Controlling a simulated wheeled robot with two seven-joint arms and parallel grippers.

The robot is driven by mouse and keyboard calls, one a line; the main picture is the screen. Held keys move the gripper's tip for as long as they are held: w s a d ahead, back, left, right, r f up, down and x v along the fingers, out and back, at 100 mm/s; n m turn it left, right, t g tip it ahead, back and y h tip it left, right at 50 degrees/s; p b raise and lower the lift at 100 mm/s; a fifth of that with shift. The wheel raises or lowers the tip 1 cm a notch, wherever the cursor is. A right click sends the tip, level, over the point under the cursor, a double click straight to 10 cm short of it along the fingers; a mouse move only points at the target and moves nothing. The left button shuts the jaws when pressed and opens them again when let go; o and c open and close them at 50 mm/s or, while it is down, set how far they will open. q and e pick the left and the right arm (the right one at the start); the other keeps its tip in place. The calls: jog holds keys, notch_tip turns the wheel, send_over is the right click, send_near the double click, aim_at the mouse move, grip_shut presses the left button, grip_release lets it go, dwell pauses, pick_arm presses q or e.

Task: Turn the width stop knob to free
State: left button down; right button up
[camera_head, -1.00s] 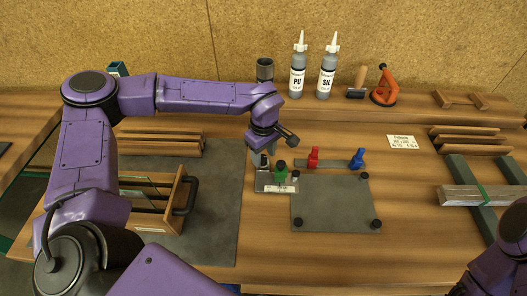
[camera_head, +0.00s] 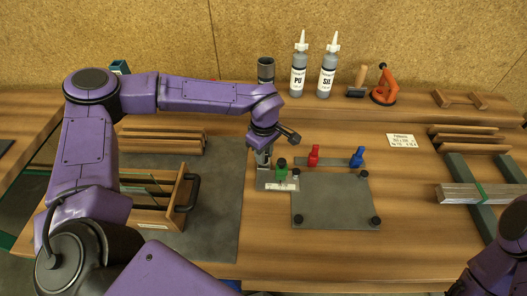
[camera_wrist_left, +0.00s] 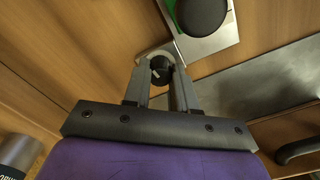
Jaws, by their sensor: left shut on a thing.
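A small black knob (camera_wrist_left: 161,68) with a pale mark sits on a light metal mount in the left wrist view. My left gripper (camera_wrist_left: 160,78) is shut on it, one finger on each side. In the head view my left gripper (camera_head: 264,160) reaches down to the left end of a metal plate (camera_head: 272,187) and hides the knob there. A green part with a black top (camera_head: 281,165) stands just right of it; its round black top (camera_wrist_left: 201,14) shows in the wrist view. My right gripper is out of view.
A dark grey panel (camera_head: 333,203) with black corner knobs lies right of the plate. A red clamp (camera_head: 313,155) and a blue clamp (camera_head: 357,157) stand behind it. A wooden rack with glass (camera_head: 153,210) stands left. Bottles (camera_head: 298,75) stand at the back.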

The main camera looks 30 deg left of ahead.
pick_arm(q)
jog(key=n, duration=0.3)
jog(key=shift+p, duration=0.4)
jog(key=n, duration=0.9)
jog(key=shift+f+n+b, duration=0.1)
jog(key=shift+n+b, duration=0.45)
jog(key=shift+n, duration=1.95)
jog(key=c, duration=0.9)
grip_release()
